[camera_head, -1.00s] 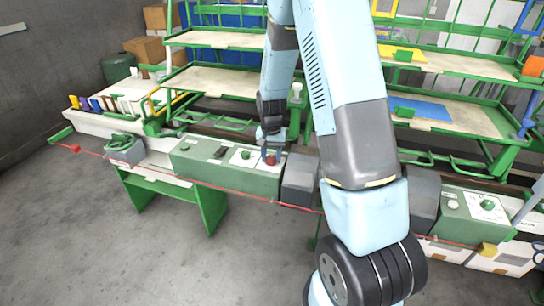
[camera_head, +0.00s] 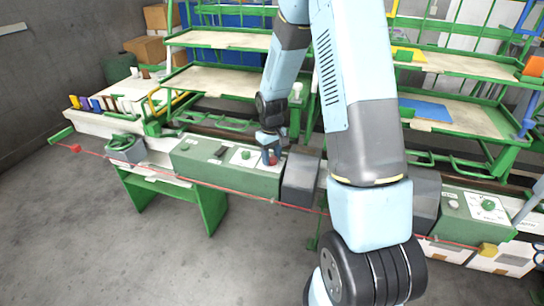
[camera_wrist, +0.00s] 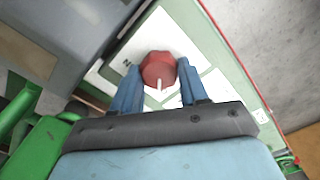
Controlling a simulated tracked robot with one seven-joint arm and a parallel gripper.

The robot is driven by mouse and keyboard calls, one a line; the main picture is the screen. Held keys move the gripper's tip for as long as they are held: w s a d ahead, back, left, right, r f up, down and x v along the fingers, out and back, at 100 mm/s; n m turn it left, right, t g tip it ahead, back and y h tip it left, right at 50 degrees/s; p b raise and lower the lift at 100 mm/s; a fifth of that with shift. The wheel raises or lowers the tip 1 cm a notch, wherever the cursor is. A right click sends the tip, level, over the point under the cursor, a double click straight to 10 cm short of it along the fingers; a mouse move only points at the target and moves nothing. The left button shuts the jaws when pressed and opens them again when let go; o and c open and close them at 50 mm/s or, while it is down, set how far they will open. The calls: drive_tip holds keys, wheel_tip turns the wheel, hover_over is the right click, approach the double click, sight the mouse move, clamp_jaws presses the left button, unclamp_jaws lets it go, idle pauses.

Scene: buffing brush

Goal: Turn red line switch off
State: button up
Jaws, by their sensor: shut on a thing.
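The red switch knob (camera_wrist: 158,68) sits on a white plate on top of the green control box (camera_head: 230,174). In the wrist view it lies between the two blue fingers of my gripper (camera_wrist: 159,88), which are shut on it. A white pointer mark on the knob points down toward my palm. In the head view my gripper (camera_head: 271,152) reaches down onto the box's right part, and the red knob (camera_head: 271,157) is partly hidden by the fingers.
A green knob (camera_head: 245,155) and a dark switch (camera_head: 220,152) are on the same box. A red line (camera_head: 235,190) runs along the box's front. Another panel with a green knob (camera_head: 488,205) is at right. Green-framed shelves (camera_head: 215,80) stand behind.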

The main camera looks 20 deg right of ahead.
sight(271, 158)
drive_tip(key=shift+s+n, duration=0.1)
drive_tip(key=shift+n, duration=0.2)
idle(0.4)
drive_tip(key=o, duration=1.1)
drive_tip(key=shift+c, duration=0.2)
wheel_tip(271, 158, up, 14)
drive_tip(key=shift+f, duration=0.15)
